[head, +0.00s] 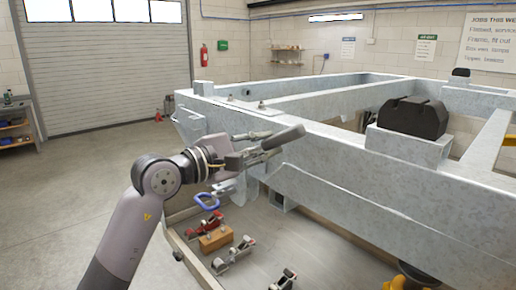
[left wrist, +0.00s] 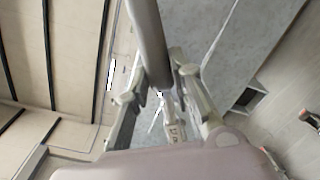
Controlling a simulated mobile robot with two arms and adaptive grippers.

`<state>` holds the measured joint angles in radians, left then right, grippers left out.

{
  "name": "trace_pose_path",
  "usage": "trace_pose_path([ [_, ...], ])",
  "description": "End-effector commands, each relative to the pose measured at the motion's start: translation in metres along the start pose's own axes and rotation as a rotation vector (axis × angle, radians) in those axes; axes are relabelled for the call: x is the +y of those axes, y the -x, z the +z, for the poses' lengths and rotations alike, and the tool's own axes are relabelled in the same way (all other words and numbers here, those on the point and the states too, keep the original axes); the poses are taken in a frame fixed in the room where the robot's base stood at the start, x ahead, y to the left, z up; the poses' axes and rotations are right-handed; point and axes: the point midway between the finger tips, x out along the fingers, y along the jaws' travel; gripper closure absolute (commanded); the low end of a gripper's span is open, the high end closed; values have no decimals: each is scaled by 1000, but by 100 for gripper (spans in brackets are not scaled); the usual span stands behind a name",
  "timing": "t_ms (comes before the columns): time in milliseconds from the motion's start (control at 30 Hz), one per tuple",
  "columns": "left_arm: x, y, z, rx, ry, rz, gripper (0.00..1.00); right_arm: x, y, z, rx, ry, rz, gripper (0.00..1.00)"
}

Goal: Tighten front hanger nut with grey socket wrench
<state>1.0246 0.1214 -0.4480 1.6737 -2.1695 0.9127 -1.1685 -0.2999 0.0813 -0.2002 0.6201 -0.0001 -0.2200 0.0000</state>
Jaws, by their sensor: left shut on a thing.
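The grey socket wrench (head: 285,137) is held by my left gripper (head: 243,158), with its thick dark grey handle pointing right and slightly up in front of the trailer frame's side rail. In the left wrist view the wrench handle (left wrist: 147,40) runs up between the two fingers of my left gripper (left wrist: 163,90), which is shut on it. The galvanized trailer frame (head: 340,155) stands just behind and to the right of the gripper. A hanger bracket (head: 282,201) shows under the rail; its nut is too small or hidden to make out. My right gripper is out of view.
Below the gripper, a low tray holds a blue shackle-like ring (head: 207,201), a red clamp (head: 205,224), a wooden block (head: 215,239) and grey metal parts (head: 233,254). A black block (head: 413,117) sits on the frame. Open floor lies to the left.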

Motion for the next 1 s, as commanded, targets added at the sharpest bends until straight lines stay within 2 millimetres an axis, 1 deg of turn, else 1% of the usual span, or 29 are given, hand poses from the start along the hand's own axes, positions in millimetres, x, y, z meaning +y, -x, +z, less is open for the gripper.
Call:
trace_pose_path([
  [100, 1, 0, 4, -3, -2, 4, 100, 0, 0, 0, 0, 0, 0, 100],
  [467, 1, -1, 4, -3, -2, 4, 100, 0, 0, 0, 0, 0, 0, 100],
  [1000, 2, -16, 1, 2, -12, 5, 100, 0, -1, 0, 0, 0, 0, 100],
])
